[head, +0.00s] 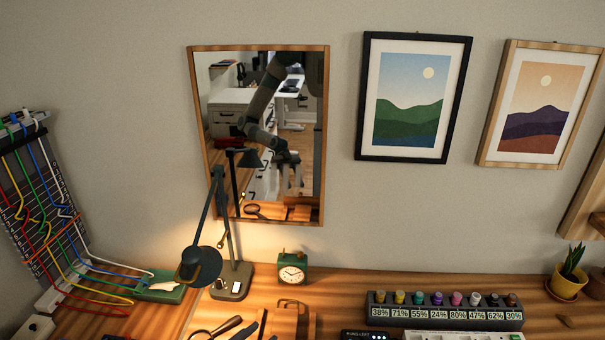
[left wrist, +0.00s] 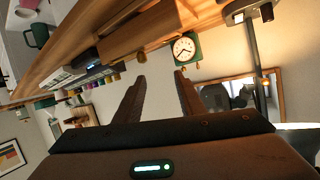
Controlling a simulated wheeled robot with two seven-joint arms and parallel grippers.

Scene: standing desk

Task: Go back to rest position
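My left gripper (left wrist: 160,80) shows in the left wrist view with its two dark fingers apart and nothing between them. The fingers point toward the green clock (left wrist: 185,49) and the desk's wooden edge, and I see no contact. In the head view neither gripper shows directly. The mirror (head: 259,50) on the wall reflects a dark robot arm with a gripper hanging down; I cannot tell which arm it is. My right gripper is not seen directly.
On the desk stand a black lamp (head: 201,266), the green clock (head: 292,270), a rack of several coloured bottles (head: 445,312) and a potted plant (head: 567,280). A cable panel (head: 35,215) is at the left. Framed pictures (head: 413,98) hang on the wall.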

